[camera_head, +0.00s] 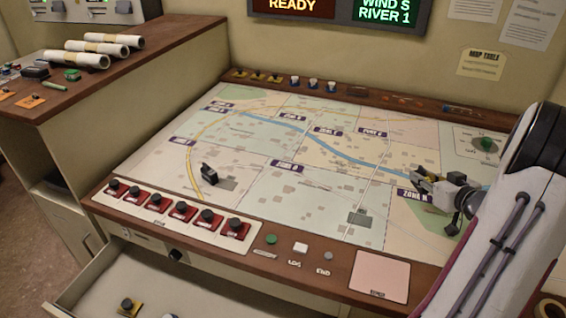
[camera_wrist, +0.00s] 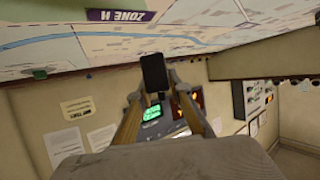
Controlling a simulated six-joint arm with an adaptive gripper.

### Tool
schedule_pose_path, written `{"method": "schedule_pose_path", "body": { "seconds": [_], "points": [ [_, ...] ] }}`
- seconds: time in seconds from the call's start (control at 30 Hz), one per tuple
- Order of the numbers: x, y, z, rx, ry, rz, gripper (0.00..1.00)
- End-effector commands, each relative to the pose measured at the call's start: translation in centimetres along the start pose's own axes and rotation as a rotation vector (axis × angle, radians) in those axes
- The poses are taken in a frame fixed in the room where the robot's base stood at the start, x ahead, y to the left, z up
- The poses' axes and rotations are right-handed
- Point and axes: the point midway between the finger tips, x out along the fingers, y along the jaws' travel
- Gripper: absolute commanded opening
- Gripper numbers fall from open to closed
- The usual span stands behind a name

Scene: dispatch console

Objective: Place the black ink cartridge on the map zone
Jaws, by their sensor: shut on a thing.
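A black block (camera_wrist: 154,73), apparently the ink cartridge, is pinched between the two fingertips of my gripper (camera_wrist: 155,92) in the wrist view. In the head view, my gripper (camera_head: 435,181) is at the right side of the map (camera_head: 320,185), beside a purple zone label (camera_head: 411,195) that seems to read Zone N or H. The cartridge is hard to make out there. In the wrist view the label (camera_wrist: 117,15) appears upside down, and the map lies beyond the fingertips. The cartridge's height above the map is unclear.
A small black object (camera_head: 209,173) stands on the left of the map. Red-based stamps (camera_head: 157,201) line the front edge, beside buttons and a pink pad (camera_head: 380,277). An open drawer (camera_head: 190,290) is below. Small pieces (camera_head: 314,85) line the back ledge.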

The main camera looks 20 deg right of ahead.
Motion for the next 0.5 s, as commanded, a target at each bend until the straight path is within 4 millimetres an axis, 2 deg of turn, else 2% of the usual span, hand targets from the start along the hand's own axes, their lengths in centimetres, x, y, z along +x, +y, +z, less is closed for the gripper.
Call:
{"method": "schedule_pose_path", "body": {
  "seconds": [0.1,0.5],
  "points": [
    [2.7,-1.6,-1.0,-0.014,0.001,-0.031,0.0],
    [10.9,-7.6,-4.1,-0.051,0.001,-0.12,0.0]
  ]
}}
